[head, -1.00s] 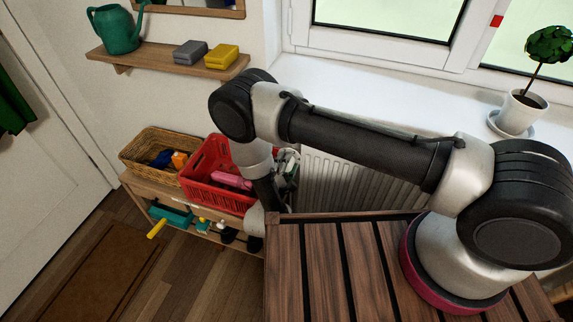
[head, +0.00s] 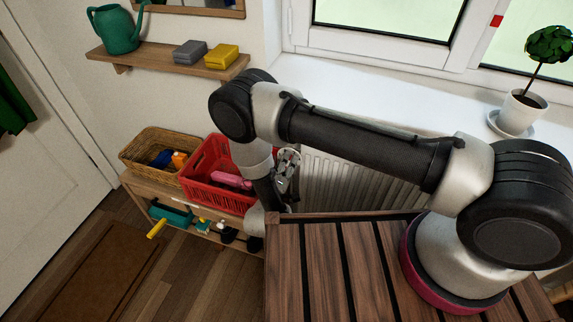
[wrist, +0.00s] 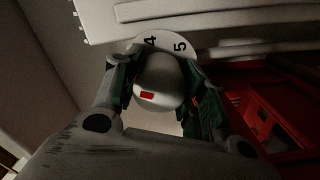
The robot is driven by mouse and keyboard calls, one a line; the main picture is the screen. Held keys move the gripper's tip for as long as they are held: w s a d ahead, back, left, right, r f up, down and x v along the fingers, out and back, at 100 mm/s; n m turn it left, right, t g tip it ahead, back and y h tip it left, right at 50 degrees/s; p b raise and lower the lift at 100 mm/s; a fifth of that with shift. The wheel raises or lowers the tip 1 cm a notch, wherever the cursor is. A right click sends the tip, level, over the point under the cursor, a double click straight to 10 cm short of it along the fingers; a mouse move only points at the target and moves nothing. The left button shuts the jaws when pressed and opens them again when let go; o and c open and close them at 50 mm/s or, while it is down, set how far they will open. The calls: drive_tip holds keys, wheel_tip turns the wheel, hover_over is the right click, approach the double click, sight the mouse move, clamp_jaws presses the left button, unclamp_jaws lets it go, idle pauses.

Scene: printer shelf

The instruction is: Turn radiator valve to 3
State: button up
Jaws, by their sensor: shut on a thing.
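The radiator valve's rounded white knob (wrist: 158,82) sits between my gripper's (wrist: 161,68) two fingers in the wrist view. My gripper is shut on it. The knob bears a red mark. Behind it is a pale dial (wrist: 166,42) on which 4 and 5 can be read; the other numbers are hidden. I cannot tell which number the red mark lines up with. In the head view my gripper (head: 287,172) is at the left end of the white ribbed radiator (head: 340,180), and the knob cannot be made out there.
A red crate (head: 205,192) stands close to the left of my gripper on a wooden bench (head: 128,180), beside a wicker basket (head: 150,142). A slatted wooden top (head: 320,265) lies in front of the radiator. The window sill (head: 400,100) is above it, with a potted plant (head: 520,115) at right.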

drive_tip(key=shift+s+f+m, duration=0.1)
drive_tip(key=shift+f+m, duration=0.05)
drive_tip(key=shift+m, duration=0.15)
drive_tip(key=o, duration=1)
drive_tip(key=shift+o, duration=0.2)
drive_tip(key=shift+o, duration=1.3)
wheel_tip(320, 180, up, 9)
drive_tip(key=shift+f, duration=0.1)
drive_tip(key=shift+r, duration=0.3)
drive_tip(key=shift+c, duration=1.3)
drive_tip(key=shift+d+r, duration=0.1)
drive_tip(key=shift+r, duration=0.3)
